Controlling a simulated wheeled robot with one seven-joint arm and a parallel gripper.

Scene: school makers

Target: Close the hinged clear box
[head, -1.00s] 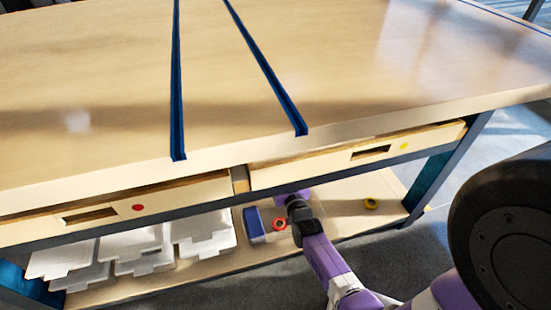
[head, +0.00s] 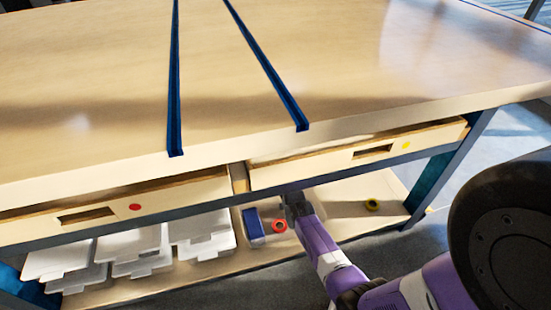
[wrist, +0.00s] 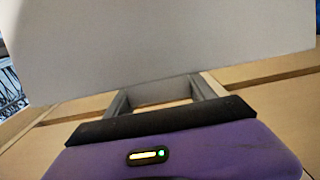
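I cannot pick out the hinged clear box with certainty. A large, plain pale panel (wrist: 165,45) fills the top of that view and hides the fingertips. I cannot tell whether it is the box's lid or whether the fingers touch it.
The wooden tabletop (head: 90,80) has two blue strips. Drawers with red and yellow dots sit below its edge.

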